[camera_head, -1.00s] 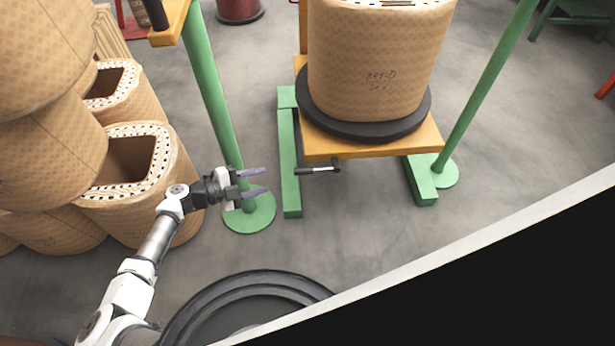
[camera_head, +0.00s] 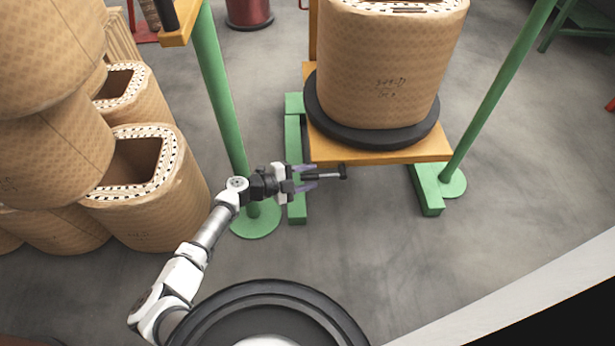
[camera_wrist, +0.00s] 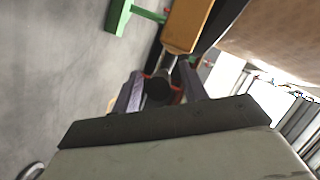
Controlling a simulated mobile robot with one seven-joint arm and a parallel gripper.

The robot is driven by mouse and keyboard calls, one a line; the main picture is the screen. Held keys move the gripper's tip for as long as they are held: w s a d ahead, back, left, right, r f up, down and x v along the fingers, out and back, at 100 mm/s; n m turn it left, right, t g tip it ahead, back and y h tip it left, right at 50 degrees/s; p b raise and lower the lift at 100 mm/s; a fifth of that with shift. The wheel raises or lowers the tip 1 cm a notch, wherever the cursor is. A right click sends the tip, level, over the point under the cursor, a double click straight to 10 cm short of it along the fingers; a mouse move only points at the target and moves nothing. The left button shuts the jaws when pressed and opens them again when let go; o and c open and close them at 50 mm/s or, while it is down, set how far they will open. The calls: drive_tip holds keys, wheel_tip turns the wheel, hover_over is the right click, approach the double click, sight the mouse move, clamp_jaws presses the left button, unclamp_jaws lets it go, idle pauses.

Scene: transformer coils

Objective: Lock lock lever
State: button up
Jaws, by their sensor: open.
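The lock lever (camera_head: 326,176) is a short bar with a pale shaft and a dark end, at the front edge of the orange platform (camera_head: 400,156). My gripper (camera_head: 312,177) is open, with its two purple fingers to either side of the lever's left end. In the wrist view, the lever's dark round end (camera_wrist: 158,90) shows between the two spread fingers (camera_wrist: 160,92). I cannot tell whether the fingers touch it.
A large tan coil (camera_head: 390,70) stands on a black disc on the platform. Green posts (camera_head: 222,90) and (camera_head: 500,90) rise on both sides. Stacked tan coils (camera_head: 150,190) stand at the left. The grey floor (camera_head: 400,250) in front is clear.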

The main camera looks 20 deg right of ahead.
drive_tip(key=shift+c, duration=0.4)
clamp_jaws()
drive_tip(key=shift+r+p, duration=0.15)
drive_tip(key=shift+p, duration=0.15)
